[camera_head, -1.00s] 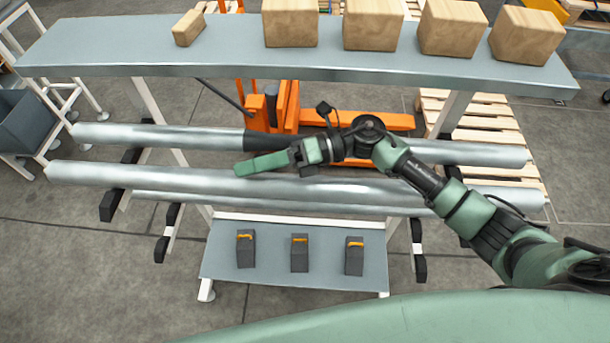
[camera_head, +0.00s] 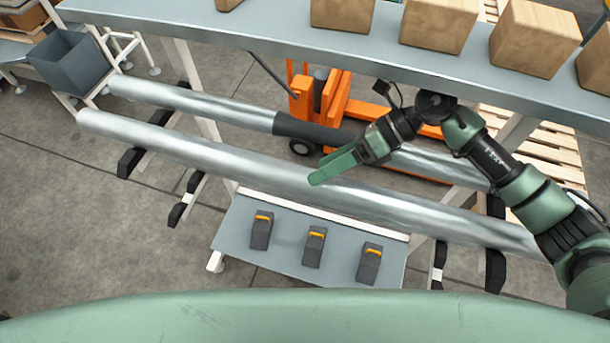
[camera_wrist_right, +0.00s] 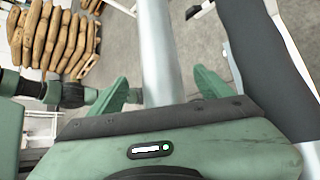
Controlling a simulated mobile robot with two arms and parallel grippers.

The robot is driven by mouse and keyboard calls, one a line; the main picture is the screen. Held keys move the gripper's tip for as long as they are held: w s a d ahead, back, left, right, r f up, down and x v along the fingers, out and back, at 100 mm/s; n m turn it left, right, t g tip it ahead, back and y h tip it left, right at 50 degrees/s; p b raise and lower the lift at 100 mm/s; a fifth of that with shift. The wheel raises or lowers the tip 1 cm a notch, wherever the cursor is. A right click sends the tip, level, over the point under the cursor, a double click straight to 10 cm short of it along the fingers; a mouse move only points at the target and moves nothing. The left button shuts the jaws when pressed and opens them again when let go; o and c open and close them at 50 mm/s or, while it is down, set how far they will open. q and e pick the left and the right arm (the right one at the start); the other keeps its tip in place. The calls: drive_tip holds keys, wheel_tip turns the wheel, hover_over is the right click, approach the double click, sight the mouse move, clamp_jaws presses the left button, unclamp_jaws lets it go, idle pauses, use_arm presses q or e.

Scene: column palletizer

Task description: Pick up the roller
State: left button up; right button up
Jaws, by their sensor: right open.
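Two long silver rollers lie side by side on a rack below a raised shelf. The front roller (camera_head: 230,163) is plain; the back roller (camera_head: 210,103) has a dark sleeve (camera_head: 308,130) at its middle. My right gripper (camera_head: 322,171) is open, its green fingers pointing left over the upper edge of the front roller's middle. In the right wrist view a silver roller (camera_wrist_right: 162,45) runs between the two spread fingertips (camera_wrist_right: 160,84). I cannot tell whether they touch it. My right arm hides part of both rollers. My left gripper is not in view.
A raised grey shelf (camera_head: 300,50) with wooden boxes (camera_head: 437,22) spans the back. An orange pallet jack (camera_head: 300,100) and a pallet (camera_head: 545,140) stand behind the rollers. A low shelf (camera_head: 235,235) holds three dark blocks (camera_head: 314,246). A grey bin (camera_head: 75,62) stands left.

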sight(305, 181)
drive_tip(key=shift+p+x, duration=0.45)
drive_tip(key=shift+x, duration=1.65)
drive_tip(key=shift+w, duration=0.1)
clamp_jaws()
drive_tip(key=shift+w+r, duration=0.1)
